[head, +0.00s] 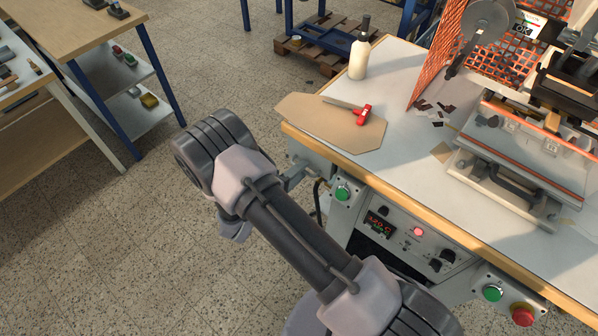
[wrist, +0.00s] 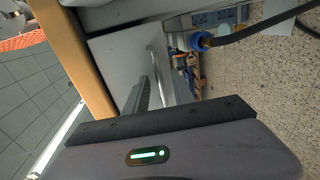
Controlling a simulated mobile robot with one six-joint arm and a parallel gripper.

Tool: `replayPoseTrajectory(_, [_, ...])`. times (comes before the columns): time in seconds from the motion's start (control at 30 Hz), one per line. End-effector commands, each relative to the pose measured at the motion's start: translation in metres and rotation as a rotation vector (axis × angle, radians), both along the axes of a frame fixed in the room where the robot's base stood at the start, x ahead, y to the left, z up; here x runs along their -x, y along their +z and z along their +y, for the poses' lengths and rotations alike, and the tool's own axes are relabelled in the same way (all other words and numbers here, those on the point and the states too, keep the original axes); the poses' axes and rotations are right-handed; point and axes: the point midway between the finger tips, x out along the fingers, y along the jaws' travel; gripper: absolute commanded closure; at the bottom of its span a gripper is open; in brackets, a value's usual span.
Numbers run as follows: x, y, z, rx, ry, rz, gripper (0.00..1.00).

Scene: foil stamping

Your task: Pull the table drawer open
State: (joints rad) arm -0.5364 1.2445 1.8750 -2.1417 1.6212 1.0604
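The drawer front (wrist: 118,52) is a plain grey panel below the table's wooden edge in the wrist view. Its pale metal bar handle (wrist: 156,62) runs along the panel. In the head view the grey drawer (head: 308,153) sits under the table's left corner, partly behind my arm. My gripper (wrist: 145,82) reaches to the handle with its dark, ridged fingers. They overlap in this view, so I cannot tell whether they are apart or closed around the bar. In the head view my arm hides most of the gripper.
The worktable (head: 410,75) carries a press (head: 530,150), a white bottle (head: 359,57) and a red-handled tool (head: 361,115) on a brown sheet. A control panel (head: 405,235) is on its front. A black cable (wrist: 250,31) hangs near the drawer. Open floor (head: 110,240) lies to the left.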

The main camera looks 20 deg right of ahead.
Motion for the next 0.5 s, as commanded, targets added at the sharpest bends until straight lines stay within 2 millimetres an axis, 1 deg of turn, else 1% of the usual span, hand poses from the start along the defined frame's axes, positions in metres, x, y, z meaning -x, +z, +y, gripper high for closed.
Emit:
replayPoseTrajectory(0.03, [0.0, 0.0001, 0.0001, 0.0, 0.0, 0.0, 0.72])
replayPoseTrajectory(0.17, [0.0001, 0.0001, 0.0003, 0.0, 0.0, 0.0, 0.97])
replayPoseTrajectory(0.2, [0.0001, 0.0002, 0.0003, 0.0, 0.0, 0.0, 1.0])
replayPoseTrajectory(0.5, [0.0002, 0.0002, 0.0004, 0.0, 0.0, 0.0, 1.0])
